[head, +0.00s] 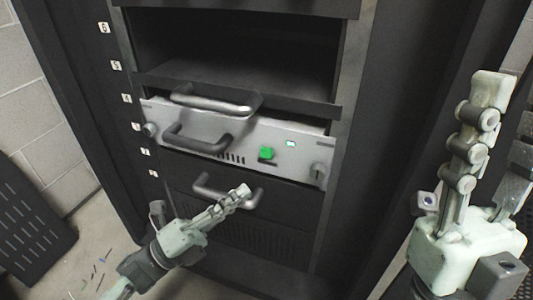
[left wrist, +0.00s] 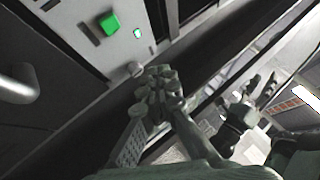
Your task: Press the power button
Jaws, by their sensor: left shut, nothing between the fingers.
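The power button is a green square (head: 267,153) on the silver front panel (head: 225,140) of a rack unit. A small lit green indicator (head: 290,143) is to its right. In the left wrist view the button (left wrist: 110,24) shows at the upper left, unobstructed. My left gripper (head: 243,190) is shut and empty, below and slightly left of the button, in front of the lower dark panel and apart from the button. Its closed fingers (left wrist: 160,75) show in the left wrist view. My right gripper (head: 507,95) is raised at the right, fingers apart and empty.
Handles stick out from the silver unit (head: 200,140) and from the dark panel below (head: 215,190), close to my left gripper. A round knob (head: 319,170) is at the panel's right. An empty rack bay (head: 235,50) is above. A dark slotted panel (head: 30,220) leans at left.

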